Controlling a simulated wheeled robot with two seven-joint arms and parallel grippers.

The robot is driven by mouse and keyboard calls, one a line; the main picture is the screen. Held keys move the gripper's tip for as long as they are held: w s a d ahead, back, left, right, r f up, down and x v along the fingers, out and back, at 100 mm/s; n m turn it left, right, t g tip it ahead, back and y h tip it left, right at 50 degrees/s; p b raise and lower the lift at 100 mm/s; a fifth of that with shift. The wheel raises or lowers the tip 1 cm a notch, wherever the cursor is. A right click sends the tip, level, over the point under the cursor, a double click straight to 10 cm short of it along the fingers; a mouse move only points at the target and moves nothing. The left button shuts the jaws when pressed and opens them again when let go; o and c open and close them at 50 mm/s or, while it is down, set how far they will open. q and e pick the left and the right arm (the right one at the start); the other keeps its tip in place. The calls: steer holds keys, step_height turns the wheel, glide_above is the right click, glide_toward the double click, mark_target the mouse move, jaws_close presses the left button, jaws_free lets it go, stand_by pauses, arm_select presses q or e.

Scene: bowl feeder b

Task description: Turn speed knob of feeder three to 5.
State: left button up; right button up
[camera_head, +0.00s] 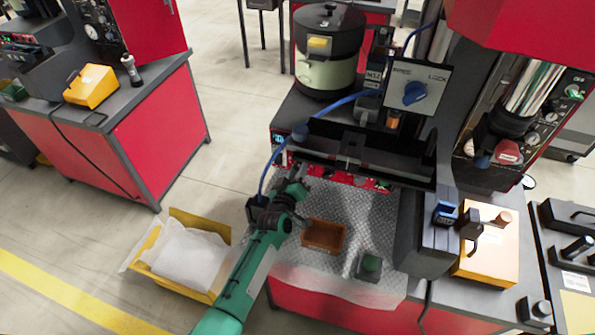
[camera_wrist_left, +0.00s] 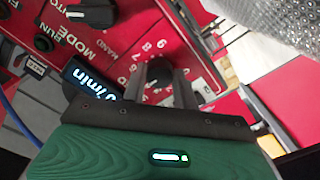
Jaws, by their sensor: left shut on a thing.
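The red control panel (camera_head: 345,177) runs along the front of the black feeder unit in the head view. My left gripper (camera_head: 296,176) reaches up to its left end and hides the knob there. In the left wrist view, my left gripper (camera_wrist_left: 161,75) is shut on a dark knob, mostly hidden between the fingers. White dial numbers, including 6, 7, 8 and 9, ring this knob. Its pointer is hidden, so I cannot read its setting. Which feeder number this is does not show. My right gripper is not in view.
A black mode knob (camera_wrist_left: 93,15) and a lit display (camera_wrist_left: 92,77) flank the dial. A yellow bin (camera_head: 222,226) stands left. A blue cable (camera_head: 270,165) hangs near my gripper.

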arm_select(q)
steer(key=shift+f+m, duration=0.15)
steer(key=shift+m, duration=0.65)
steer(key=o, duration=1)
steer(key=shift+s, duration=0.1)
steer(key=b+v, duration=0.3)
steer(key=v, duration=1)
steer(key=shift+s+a, duration=0.1)
steer(key=shift+s, duration=0.2)
